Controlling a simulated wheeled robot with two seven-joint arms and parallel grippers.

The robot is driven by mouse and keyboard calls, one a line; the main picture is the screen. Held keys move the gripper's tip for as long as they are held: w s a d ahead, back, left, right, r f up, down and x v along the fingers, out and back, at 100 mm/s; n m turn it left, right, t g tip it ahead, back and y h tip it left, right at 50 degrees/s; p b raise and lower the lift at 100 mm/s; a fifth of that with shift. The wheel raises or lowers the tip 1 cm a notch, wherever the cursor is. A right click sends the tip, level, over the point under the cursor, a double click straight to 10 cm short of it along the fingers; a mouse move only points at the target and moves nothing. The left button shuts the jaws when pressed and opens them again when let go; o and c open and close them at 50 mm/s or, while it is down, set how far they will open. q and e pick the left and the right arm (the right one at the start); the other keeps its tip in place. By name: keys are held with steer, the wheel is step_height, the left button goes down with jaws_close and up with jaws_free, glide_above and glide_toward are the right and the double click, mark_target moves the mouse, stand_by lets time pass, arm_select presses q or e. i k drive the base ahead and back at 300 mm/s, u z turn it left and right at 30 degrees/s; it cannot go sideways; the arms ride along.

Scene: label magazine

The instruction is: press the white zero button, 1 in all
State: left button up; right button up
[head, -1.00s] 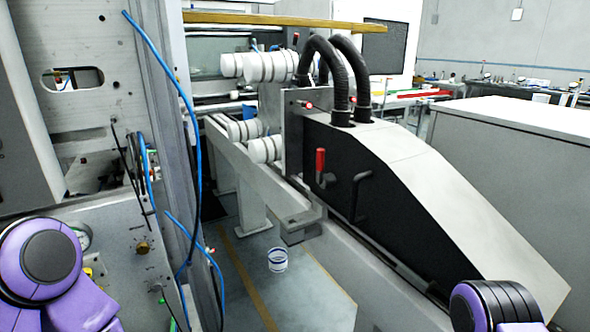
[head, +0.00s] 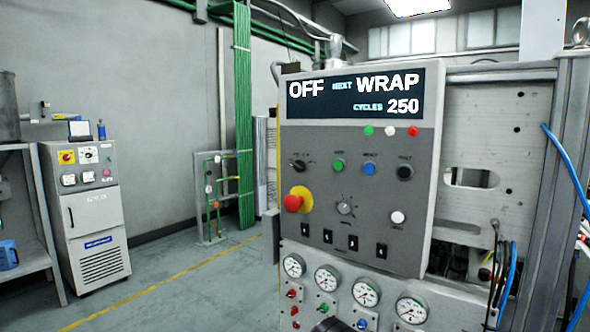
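A white round button (head: 397,217) is at the lower right of the grey control panel (head: 320,250) in the head view. The small label under it is too small to read. The button's face is unobstructed and nothing touches it. Neither of my grippers is in view.
The panel has a display (head: 352,96) reading OFF, NEXT WRAP, CYCLES 250. Near the white button are a red emergency knob (head: 293,203), a selector dial (head: 345,208), and green, blue and black controls. Gauges (head: 411,310) sit below. Blue hoses (head: 572,180) hang at right. Open floor lies left.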

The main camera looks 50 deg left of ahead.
mark_target(397, 216)
steer(key=u, duration=1.25)
